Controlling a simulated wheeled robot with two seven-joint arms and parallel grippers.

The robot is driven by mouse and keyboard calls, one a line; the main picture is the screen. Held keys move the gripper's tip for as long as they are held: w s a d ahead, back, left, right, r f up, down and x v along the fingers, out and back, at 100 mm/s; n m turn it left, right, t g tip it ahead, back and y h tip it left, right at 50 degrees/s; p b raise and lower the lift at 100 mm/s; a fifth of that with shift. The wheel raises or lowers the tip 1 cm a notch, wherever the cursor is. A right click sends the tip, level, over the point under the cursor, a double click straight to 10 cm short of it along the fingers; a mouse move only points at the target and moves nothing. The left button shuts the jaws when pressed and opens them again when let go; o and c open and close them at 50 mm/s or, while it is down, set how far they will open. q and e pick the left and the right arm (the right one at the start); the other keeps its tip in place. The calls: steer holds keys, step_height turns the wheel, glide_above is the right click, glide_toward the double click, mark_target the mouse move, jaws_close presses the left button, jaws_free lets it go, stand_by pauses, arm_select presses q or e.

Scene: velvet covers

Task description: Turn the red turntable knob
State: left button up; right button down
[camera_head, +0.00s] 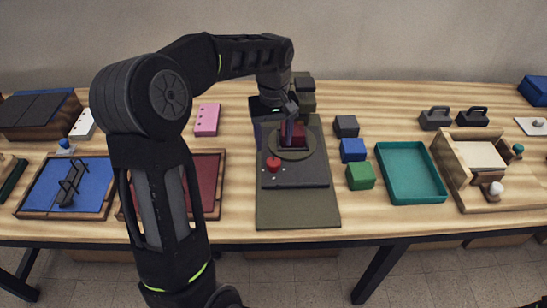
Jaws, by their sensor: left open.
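The red knob (273,163) sits at the front left of a dark grey turntable base (303,178), with small pale marks around it. Behind the knob is the round turntable plate (296,154), with a dark red block (299,141) on it. My left arm reaches in from the left and over the table. Its gripper (288,128) is open above and at the dark red block, behind the knob and apart from it. The fingertips partly overlap the block, so I cannot tell whether they touch it. My right gripper is not in view.
The base lies on an olive mat (298,213). To the right are black, blue (353,150) and green (361,176) blocks, a teal tray (408,175) and a wooden box (447,158). A red tray (207,175) lies left, partly behind my arm; a blue tray (43,188) is further left.

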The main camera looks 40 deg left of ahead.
mark_target(274, 161)
arm_select(q)
step_height(274, 161, down, 7)
steer(key=shift+f+p, duration=0.15)
steer(key=shift+p, duration=0.25)
steer(key=shift+c, duration=0.6)
jaws_close()
